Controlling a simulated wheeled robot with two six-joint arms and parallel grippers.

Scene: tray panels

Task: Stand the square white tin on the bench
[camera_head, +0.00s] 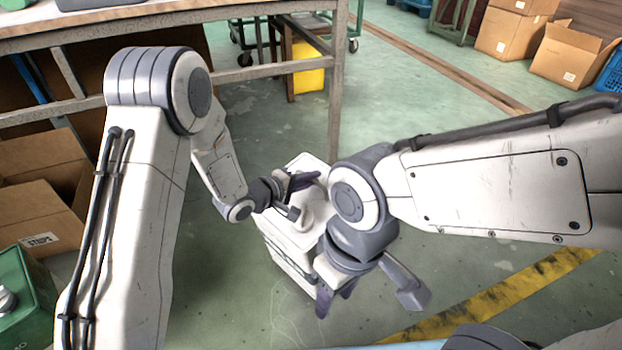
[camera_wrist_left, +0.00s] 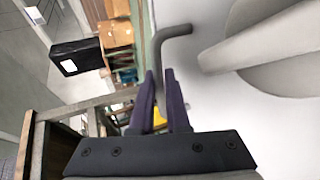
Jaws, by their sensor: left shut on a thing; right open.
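The square white tin (camera_head: 286,243) is in the middle of the head view, partly behind both my arms, with a round raised cap on top. In the left wrist view the tin (camera_wrist_left: 222,115) fills the right side. Its bent grey handle (camera_wrist_left: 176,32) runs down between my fingers. My left gripper (camera_head: 300,182) is shut on this handle; its fingertips also show in the left wrist view (camera_wrist_left: 161,75). My right gripper (camera_head: 337,294) is open at the tin's near right side. I cannot tell if it touches the tin, or if the tin's base is on the floor.
The wooden-topped bench (camera_head: 215,14) on metal legs is at the upper left. Cardboard boxes (camera_head: 38,190) are under it and a green can (camera_head: 22,300) is at the lower left. A yellow bin (camera_head: 309,72) stands behind a bench leg. The green floor at right is open.

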